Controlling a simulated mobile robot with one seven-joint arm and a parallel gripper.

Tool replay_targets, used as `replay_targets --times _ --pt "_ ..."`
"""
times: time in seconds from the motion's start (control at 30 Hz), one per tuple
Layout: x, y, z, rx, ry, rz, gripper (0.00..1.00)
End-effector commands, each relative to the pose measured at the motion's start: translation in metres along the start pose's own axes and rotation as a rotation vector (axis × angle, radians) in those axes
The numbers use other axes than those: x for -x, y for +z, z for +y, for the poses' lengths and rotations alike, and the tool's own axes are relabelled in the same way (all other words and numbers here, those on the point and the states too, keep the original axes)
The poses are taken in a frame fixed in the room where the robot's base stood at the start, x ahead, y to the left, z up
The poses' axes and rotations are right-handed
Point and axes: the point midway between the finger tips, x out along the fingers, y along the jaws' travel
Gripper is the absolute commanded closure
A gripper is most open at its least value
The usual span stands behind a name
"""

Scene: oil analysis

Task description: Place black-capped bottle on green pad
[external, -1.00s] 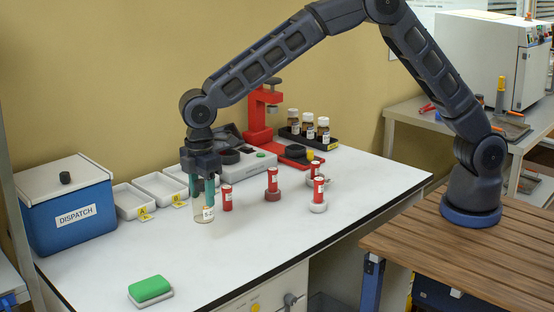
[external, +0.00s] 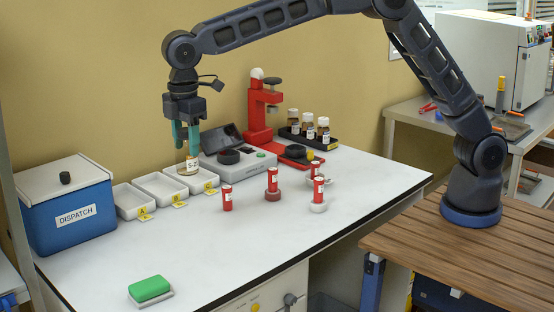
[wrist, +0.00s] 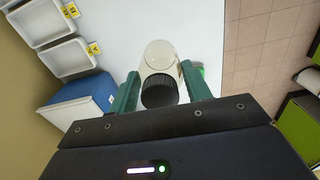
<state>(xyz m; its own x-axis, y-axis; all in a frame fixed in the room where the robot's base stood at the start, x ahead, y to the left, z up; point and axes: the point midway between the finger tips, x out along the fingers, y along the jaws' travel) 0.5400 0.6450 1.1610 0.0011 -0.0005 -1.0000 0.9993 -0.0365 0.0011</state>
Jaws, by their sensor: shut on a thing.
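The green pad (external: 150,287) lies on a pale base at the bench's front left, well away from the bottle. A bit of green behind the right finger in the wrist view may be this pad.
White trays (external: 160,187) with yellow tags and a blue DISPATCH box (external: 68,208) line the back left. Several red tubes (external: 272,180) stand mid-bench. A red press (external: 258,110) and a grey instrument (external: 225,150) stand behind. The bench between trays and pad is clear.

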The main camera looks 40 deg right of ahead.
Motion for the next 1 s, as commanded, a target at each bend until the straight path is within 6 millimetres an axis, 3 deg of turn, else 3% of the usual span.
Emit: replay_targets --times 0.2,0.6,0.8,1.0 --pt "0.009 -0.051 -0.021 0.017 0.000 0.001 0.77" --pt "0.023 -0.126 -0.065 0.033 0.000 0.002 0.77" --pt "0.028 -0.150 -0.085 0.036 -0.001 0.001 0.77" --pt "0.029 -0.160 -0.094 0.035 -0.001 0.000 0.77"
